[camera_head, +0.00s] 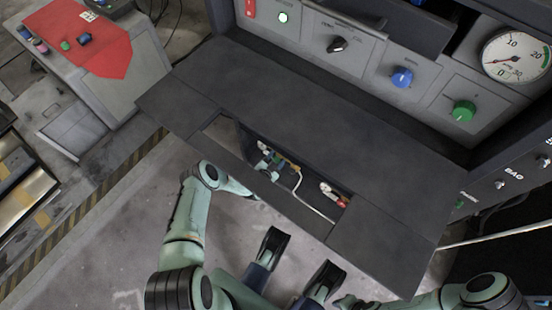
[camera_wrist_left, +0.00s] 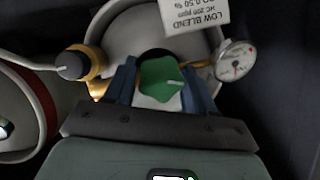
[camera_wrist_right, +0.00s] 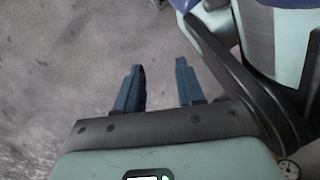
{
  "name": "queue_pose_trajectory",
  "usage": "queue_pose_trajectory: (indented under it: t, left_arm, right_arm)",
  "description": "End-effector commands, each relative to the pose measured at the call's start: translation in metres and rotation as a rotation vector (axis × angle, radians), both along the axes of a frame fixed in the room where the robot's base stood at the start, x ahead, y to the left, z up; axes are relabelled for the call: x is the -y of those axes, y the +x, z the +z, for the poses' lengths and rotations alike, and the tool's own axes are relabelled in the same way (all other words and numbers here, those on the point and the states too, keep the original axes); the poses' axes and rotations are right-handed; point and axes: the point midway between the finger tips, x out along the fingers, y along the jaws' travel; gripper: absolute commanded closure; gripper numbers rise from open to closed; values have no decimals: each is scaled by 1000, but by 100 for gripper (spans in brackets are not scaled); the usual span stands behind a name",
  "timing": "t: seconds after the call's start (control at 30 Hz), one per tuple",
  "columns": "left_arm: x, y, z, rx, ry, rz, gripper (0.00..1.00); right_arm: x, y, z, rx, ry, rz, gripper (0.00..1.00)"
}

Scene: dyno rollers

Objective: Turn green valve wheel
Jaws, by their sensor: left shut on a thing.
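The green valve wheel (camera_wrist_left: 160,78) sits in the middle of the left wrist view, in front of a pale cylinder (camera_wrist_left: 120,30). My left gripper (camera_wrist_left: 160,68) has one blue finger on each side of the wheel and is shut on it. In the head view my left arm reaches under the dark desk, and the gripper (camera_head: 268,162) shows only partly through the desk's opening; the wheel is too small to make out there. My right gripper (camera_wrist_right: 160,68) is open and empty above grey floor in the right wrist view.
A label (camera_wrist_left: 194,14), a gauge (camera_wrist_left: 236,60) and a dark knob (camera_wrist_left: 71,65) are close around the wheel. The dark desk (camera_head: 300,110) lies above my left arm. Its panel has a blue knob (camera_head: 401,77) and a separate green knob (camera_head: 464,111).

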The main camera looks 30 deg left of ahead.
Motion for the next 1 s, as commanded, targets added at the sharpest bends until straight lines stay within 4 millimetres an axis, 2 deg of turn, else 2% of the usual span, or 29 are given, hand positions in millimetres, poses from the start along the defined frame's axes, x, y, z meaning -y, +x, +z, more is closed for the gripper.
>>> queue_pose_trajectory:
  t: [0.2,0.43,0.67,1.0]
  left_arm:
    - [2,0,1,14,178,-4,76]
    - [3,0,-1,33,396,-3,76]
    - [3,0,-3,50,614,0,76]
    - [3,0,-4,73,913,0,76]
  right_arm:
    - [-2,18,10,59,-4,6,62]
    - [-3,24,12,77,-5,9,62]
    - [-2,16,7,52,-3,5,62]
    - [1,-5,-3,-17,1,-2,62]
